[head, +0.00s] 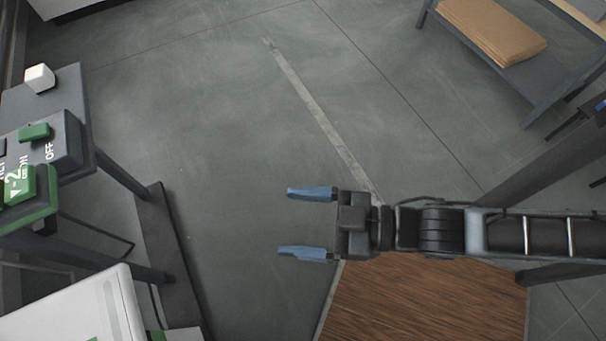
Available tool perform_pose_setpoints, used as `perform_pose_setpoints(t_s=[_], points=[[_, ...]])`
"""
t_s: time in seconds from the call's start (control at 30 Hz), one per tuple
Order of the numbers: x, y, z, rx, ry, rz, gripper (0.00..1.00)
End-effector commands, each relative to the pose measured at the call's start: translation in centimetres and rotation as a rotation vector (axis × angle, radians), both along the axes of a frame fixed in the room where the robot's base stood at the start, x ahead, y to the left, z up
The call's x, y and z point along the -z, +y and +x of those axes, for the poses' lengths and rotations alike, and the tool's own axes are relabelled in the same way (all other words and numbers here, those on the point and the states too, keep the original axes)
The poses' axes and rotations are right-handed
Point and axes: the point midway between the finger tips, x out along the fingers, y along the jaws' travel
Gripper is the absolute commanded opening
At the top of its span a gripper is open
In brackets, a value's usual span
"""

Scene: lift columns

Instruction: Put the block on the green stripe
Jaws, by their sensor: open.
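My gripper (306,223) is in the middle of the head view, pointing left. Its two blue fingers are spread apart with nothing between them; below them is bare floor. A small white block (39,78) sits on a dark grey stand (72,88) at the far left, well away from my gripper. No clear green stripe shows. A white surface (70,312) at the lower left carries a pale grey-green strip (113,304) near its right edge; I cannot tell whether this is the stripe.
A panel (62,145) with green switches and "OFF" lettering stands at the left. A wooden-topped surface (425,305) lies below my arm. A shelf with a brown cardboard stack (492,30) is at the upper right. The middle floor is clear.

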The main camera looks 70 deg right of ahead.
Motion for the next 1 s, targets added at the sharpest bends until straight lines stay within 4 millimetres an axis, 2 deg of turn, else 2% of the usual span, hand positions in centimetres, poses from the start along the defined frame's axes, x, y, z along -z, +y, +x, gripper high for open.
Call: perform_pose_setpoints(t_s=[0.03, 0.2, 0.4, 1.0], points=[[-1.5, -1.1, -1.8, 0.05, 0.022, -0.002, 0.87], [-6.0, -3.0, -5.4, 0.177, 0.074, 0.0, 0.87], [-9.1, -3.8, -7.3, 0.254, 0.108, 0.004, 0.87], [-9.5, -3.8, -7.5, 0.265, 0.113, 0.004, 0.87]])
